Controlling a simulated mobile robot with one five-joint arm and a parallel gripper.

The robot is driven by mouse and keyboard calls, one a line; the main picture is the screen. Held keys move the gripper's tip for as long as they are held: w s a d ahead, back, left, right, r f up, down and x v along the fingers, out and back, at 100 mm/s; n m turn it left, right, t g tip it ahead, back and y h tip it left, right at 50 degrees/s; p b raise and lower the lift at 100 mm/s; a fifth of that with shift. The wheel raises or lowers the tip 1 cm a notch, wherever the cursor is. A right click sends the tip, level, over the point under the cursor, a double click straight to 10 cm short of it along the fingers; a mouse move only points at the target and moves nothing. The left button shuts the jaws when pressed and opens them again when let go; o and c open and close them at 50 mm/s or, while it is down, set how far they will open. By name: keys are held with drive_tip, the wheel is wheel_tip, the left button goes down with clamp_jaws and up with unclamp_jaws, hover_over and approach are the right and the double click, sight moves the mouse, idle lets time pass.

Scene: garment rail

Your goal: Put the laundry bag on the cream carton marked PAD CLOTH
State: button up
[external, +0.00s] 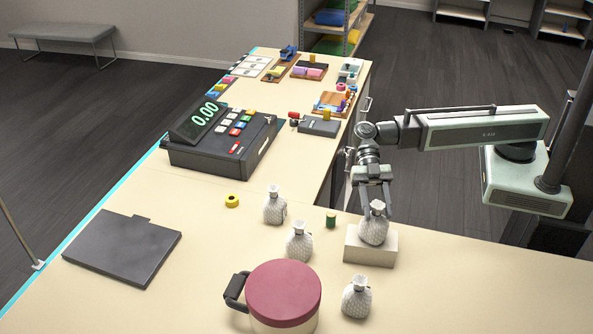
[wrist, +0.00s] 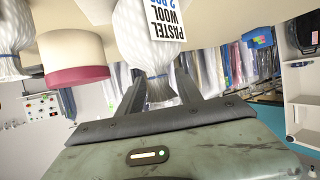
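A white laundry bag (external: 373,231) with a tied neck appears upright on top of the cream carton (external: 370,255). No lettering shows on the carton's visible face. My gripper (external: 375,208) points down over the bag, with one finger on each side of its upper part. In the wrist view the bag (wrist: 140,45) sits between the fingers (wrist: 160,82) and carries a tag reading PASTEL WOOL. I cannot tell whether the fingers press on the bag or stand just clear of it.
Similar white bags stand on the counter at the left (external: 274,208), nearer the middle (external: 299,243) and in front (external: 356,299). A small green tin (external: 331,219) is left of the carton. A red-lidded pot (external: 284,292) stands in front.

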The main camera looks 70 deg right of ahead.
drive_tip(key=shift+r, duration=0.1)
drive_tip(key=shift+w+d+r+p, duration=0.1)
drive_tip(key=shift+d+r+p, duration=0.15)
drive_tip(key=shift+p, duration=0.1)
drive_tip(key=p+v, duration=0.4)
drive_tip(key=v, duration=0.7)
drive_tip(key=shift+d, duration=0.2)
drive_tip(key=shift+w+f, duration=0.1)
drive_tip(key=w+d+f+m+t+h, duration=0.1)
drive_tip(key=w+d+f+m+h, duration=0.1)
drive_tip(key=d+f+m+h, duration=0.2)
drive_tip(key=w+d+f+m+t+h, duration=0.2)
drive_tip(key=d+f+m+h, duration=0.2)
drive_tip(key=d+m, duration=0.7)
drive_tip(key=w+d+f+m+t+h, duration=0.2)
drive_tip(key=d+f+m+h, duration=0.2)
drive_tip(key=d, duration=1.6)
wheel_tip(320, 180, down, 3)
drive_tip(key=m, duration=0.3)
drive_tip(key=shift+d+r, duration=0.15)
drive_tip(key=shift+r, duration=0.05)
